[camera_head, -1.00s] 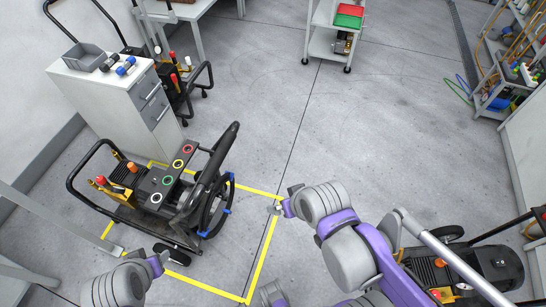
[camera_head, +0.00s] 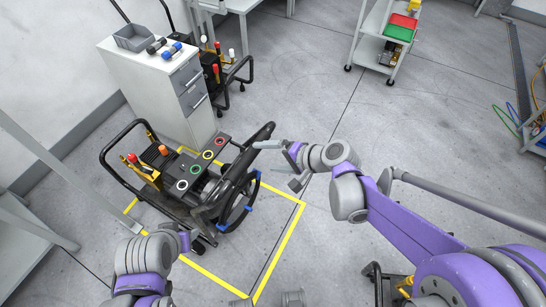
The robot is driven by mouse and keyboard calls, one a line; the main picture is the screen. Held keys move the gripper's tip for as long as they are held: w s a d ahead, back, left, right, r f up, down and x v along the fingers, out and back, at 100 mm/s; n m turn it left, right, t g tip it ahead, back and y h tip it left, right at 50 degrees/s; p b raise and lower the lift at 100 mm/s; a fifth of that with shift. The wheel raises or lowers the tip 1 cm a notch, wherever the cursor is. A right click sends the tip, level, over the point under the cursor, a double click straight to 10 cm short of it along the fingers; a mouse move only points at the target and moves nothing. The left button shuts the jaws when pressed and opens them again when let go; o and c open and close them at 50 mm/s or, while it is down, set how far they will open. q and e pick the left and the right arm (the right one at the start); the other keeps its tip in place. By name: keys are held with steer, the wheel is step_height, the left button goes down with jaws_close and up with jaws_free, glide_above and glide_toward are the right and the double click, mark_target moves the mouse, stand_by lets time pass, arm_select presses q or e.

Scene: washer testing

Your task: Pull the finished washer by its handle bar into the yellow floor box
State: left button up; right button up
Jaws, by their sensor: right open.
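A black washer (camera_head: 196,170) with colored rings on its top panel stands in the yellow floor box (camera_head: 283,240), over its left part. Its black handle bar (camera_head: 105,160) loops up on the left, and a hose reel (camera_head: 238,195) is on its right. My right gripper (camera_head: 280,163) is open and empty, its fingers spread just right of the reel; whether a finger touches it I cannot tell. My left gripper (camera_head: 194,237) is near the washer's front lower side, its fingers not clear. A second machine (camera_head: 400,287) is mostly hidden behind my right arm. Which washer is finished is not shown.
A white drawer cabinet (camera_head: 150,85) stands close behind the washer, with a grey bin (camera_head: 135,38) on top. Another black cart (camera_head: 222,75) is beside it. A shelf trolley (camera_head: 385,40) stands at the back. The middle floor is clear.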

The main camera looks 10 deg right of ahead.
mark_target(253, 157)
steer(key=b+x, duration=0.3)
steer(key=x, duration=0.4)
steer(key=shift+a+f, duration=0.15)
steer(key=shift+f, duration=0.05)
steer(key=shift+x, duration=0.75)
steer(key=shift+w+r, duration=0.1)
steer(key=shift+c, duration=0.3)
jaws_close()
stand_by(0.5)
